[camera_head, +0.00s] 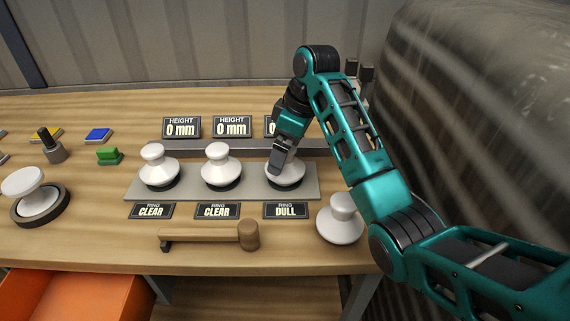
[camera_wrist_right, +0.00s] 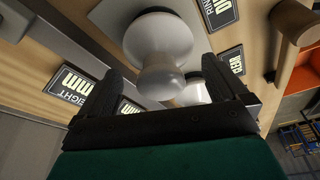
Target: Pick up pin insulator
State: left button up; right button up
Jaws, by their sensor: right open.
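Three white pin insulators stand upright on a grey plate (camera_head: 312,193): a left one (camera_head: 158,169), a middle one (camera_head: 221,170) and a right one (camera_head: 291,179). The right one stands behind a "RING DULL" sign (camera_head: 286,210) and is partly hidden by my right gripper (camera_head: 279,163). In the right wrist view, my right gripper (camera_wrist_right: 161,66) is open, with a white insulator (camera_wrist_right: 160,42) between and beyond its fingers. Contact cannot be told. Another white insulator (camera_head: 341,220) stands off the plate at the front right. My left gripper is out of view.
A wooden mallet (camera_head: 205,236) lies at the table's front. A white insulator (camera_head: 26,184) sits tilted in a dark ring (camera_head: 42,207) at the left. "RING CLEAR" signs (camera_head: 152,211) and "HEIGHT 0 mm" signs (camera_head: 181,127) flank the plate. An orange drawer (camera_head: 75,295) is below.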

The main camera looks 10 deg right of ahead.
jog(key=x, duration=0.3)
jog(key=shift+f, duration=0.2)
jog(key=shift+r, duration=0.15)
jog(key=c, duration=1.2)
